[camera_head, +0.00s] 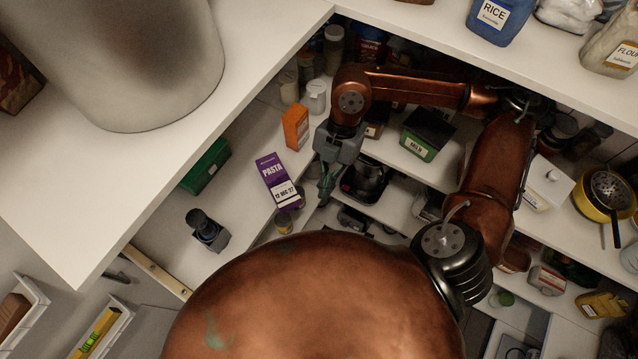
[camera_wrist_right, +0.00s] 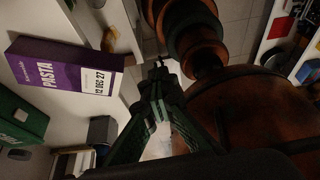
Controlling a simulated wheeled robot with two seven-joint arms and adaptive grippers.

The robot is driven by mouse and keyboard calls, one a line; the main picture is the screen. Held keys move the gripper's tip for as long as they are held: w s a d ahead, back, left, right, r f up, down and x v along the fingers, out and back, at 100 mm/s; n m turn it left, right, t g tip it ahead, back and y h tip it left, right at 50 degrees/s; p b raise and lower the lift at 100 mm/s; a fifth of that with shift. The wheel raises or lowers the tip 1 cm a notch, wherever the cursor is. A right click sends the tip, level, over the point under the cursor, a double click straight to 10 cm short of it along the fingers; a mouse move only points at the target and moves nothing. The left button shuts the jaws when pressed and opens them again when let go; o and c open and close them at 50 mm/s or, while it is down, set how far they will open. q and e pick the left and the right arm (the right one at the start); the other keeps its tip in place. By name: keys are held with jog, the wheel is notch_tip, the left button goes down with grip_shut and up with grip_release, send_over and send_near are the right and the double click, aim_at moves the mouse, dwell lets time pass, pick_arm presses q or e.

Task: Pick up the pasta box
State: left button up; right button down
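The pasta box (camera_head: 279,181) is purple and white and stands on a white shelf in the middle of the head view. In the right wrist view the pasta box (camera_wrist_right: 66,67) is at the left, its label turned sideways. My right gripper (camera_head: 325,195) is just right of the box in the head view, apart from it. In the wrist view the green fingers of my right gripper (camera_wrist_right: 159,75) converge and their tips meet with nothing between them. My left gripper is not in view.
An orange box (camera_head: 296,127) and jars (camera_head: 315,96) stand behind the pasta box. A green box (camera_head: 206,166) and a dark jar (camera_head: 207,231) stand to its left. Bare shelf (camera_head: 235,187) lies left of the pasta box.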

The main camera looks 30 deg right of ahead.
jog(key=c, duration=2.6)
grip_release()
jog(key=o, duration=2)
jog(key=shift+o, duration=0.2)
